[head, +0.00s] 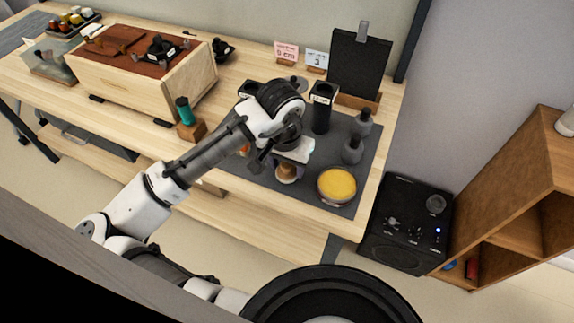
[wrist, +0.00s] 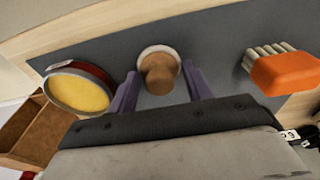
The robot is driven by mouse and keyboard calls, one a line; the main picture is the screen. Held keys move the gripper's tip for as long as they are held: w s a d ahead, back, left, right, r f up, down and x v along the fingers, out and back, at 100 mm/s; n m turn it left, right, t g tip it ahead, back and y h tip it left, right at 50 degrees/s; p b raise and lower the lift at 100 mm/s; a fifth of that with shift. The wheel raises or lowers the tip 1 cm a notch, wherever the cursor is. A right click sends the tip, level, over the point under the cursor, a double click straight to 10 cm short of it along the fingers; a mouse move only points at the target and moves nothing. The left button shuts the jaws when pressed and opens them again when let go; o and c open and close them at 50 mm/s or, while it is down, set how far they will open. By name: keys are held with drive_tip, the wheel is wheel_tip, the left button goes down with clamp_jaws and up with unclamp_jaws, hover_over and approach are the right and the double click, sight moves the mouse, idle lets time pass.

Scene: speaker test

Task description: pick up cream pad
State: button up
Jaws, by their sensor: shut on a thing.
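The cream pad (wrist: 158,51) has a pale round face and a brown knob-like handle. It shows between the two purple fingers of my gripper (wrist: 162,90) in the wrist view. In the head view the pad (head: 286,178) is small and partly hidden under my gripper (head: 287,167). The fingers are shut on it, one at each side of the brown handle. I cannot tell whether the pad touches the mat.
A round tin with yellow content (head: 338,184) stands close at the right on the dark mat (head: 313,198). An orange brush (wrist: 286,73) lies on the pad's other side. Dark bottles (head: 353,149) and a black cylinder (head: 322,112) stand behind.

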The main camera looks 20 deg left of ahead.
wheel_tip(320, 180, up, 20)
idle(0.3)
drive_tip(key=shift+f, duration=0.1)
drive_tip(key=o, duration=0.4)
drive_tip(key=c, duration=0.3)
